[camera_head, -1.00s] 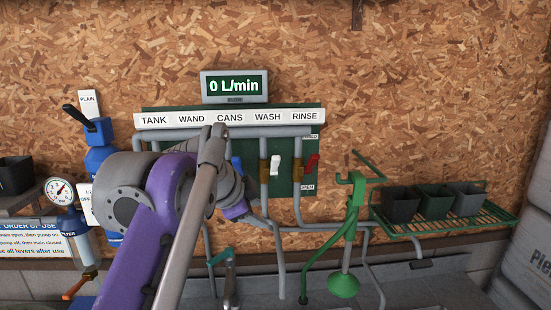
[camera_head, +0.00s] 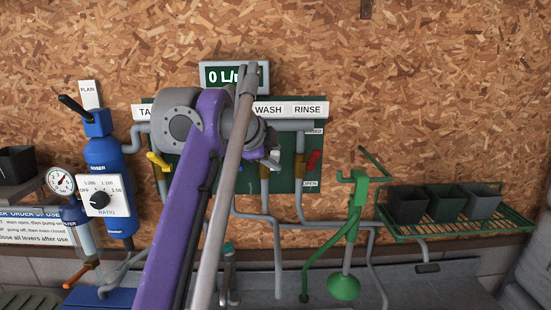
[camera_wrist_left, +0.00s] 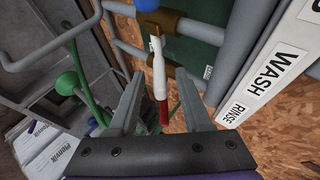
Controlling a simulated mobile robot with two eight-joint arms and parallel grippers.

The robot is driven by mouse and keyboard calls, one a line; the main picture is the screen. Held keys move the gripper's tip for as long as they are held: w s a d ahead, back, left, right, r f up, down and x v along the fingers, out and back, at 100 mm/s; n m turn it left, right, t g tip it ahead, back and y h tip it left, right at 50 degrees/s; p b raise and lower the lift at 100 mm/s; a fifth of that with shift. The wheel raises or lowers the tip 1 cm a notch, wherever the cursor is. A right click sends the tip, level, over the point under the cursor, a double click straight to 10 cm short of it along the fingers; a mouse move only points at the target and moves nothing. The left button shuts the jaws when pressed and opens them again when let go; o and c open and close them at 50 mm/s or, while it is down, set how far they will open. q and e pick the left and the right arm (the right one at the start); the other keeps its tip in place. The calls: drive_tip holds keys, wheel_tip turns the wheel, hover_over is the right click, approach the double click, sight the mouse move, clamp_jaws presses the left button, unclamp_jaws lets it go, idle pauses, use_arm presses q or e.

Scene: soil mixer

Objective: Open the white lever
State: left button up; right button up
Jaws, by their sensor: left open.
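The white lever (camera_head: 272,160) is on the valve under the WASH label, partly hidden by my left gripper (camera_head: 270,148) in the head view. In the left wrist view the white lever (camera_wrist_left: 158,68) appears between the open fingers of my left gripper (camera_wrist_left: 161,84). The fingers have a gap on both sides of it, and I cannot tell how deep it lies between them. My right gripper is not in view.
A red lever (camera_head: 313,160) is just right of the white one and shows past it in the wrist view (camera_wrist_left: 164,116). A blue lever end (camera_wrist_left: 147,4) is at the wrist view's top. Grey pipes (camera_head: 276,250) run below. A green rack with pots (camera_head: 455,232) is right.

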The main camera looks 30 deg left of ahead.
use_arm(q)
drive_tip(key=shift+w+f, duration=0.25)
drive_tip(key=shift+w, duration=0.05)
clamp_jaws()
idle(1.4)
